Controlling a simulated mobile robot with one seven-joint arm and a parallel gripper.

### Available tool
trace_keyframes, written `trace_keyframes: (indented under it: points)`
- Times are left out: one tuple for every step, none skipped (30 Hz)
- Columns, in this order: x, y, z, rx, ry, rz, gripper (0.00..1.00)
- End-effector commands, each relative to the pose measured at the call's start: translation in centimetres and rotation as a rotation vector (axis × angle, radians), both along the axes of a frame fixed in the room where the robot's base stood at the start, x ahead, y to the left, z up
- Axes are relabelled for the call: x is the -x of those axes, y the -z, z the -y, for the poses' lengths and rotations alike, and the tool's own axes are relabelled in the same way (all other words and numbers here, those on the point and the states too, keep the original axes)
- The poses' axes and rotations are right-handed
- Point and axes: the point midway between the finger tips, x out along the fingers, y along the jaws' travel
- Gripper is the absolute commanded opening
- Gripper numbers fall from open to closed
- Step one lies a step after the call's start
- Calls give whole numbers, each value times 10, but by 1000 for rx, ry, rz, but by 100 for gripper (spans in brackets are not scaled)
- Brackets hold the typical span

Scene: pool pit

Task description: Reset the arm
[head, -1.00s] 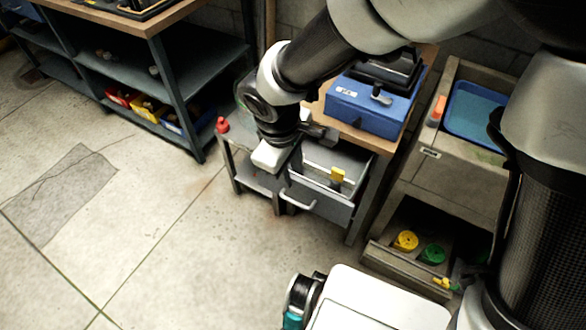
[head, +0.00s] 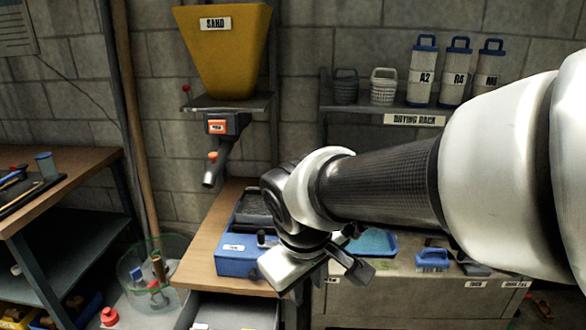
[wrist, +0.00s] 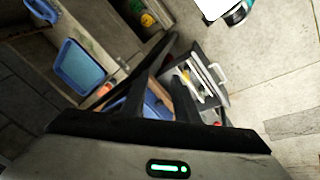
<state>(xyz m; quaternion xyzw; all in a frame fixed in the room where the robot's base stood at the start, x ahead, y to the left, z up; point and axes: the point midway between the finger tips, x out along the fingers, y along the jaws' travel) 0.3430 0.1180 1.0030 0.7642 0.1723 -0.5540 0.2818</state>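My gripper (wrist: 165,86) shows two dark fingers in the wrist view. They stand apart with a gap between them, and nothing is held there. In the head view my arm reaches in from the right and my gripper (head: 318,272) hangs in front of the workbench, beside the blue box (head: 236,258); its fingertips are hard to make out there. The wrist view looks down past the fingers at an open drawer (wrist: 222,76).
A yellow sand hopper (head: 222,55) hangs on the wall above the wooden bench (head: 200,235). A drying rack (head: 375,112) holds baskets and blue-capped canisters. A blue tray (head: 372,243) lies behind my gripper; it also shows in the wrist view (wrist: 78,66). Bare floor (wrist: 280,85) lies right there.

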Motion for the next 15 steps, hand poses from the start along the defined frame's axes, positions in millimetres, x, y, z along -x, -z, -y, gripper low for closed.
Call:
trace_keyframes:
  points:
    - [6,-15,25,-37,97,30,28]
    - [11,-20,37,-56,146,40,28]
    - [17,-27,50,-83,205,56,28]
    - [21,-31,58,-102,245,64,28]
    - [25,-35,66,-120,283,74,28]
    - [31,-40,75,-145,329,86,28]
    - [36,-43,81,-162,362,95,28]
    - [40,-45,87,-178,392,104,28]
    - [46,-48,94,-201,430,114,28]
    - [50,-51,99,-217,458,124,28]
    - [54,-53,103,-234,483,133,28]
    - [60,-55,108,-256,517,144,28]
    - [64,-57,112,-273,541,152,28]
    - [68,-59,116,-290,566,160,28]
    - [73,-61,120,-312,597,172,28]
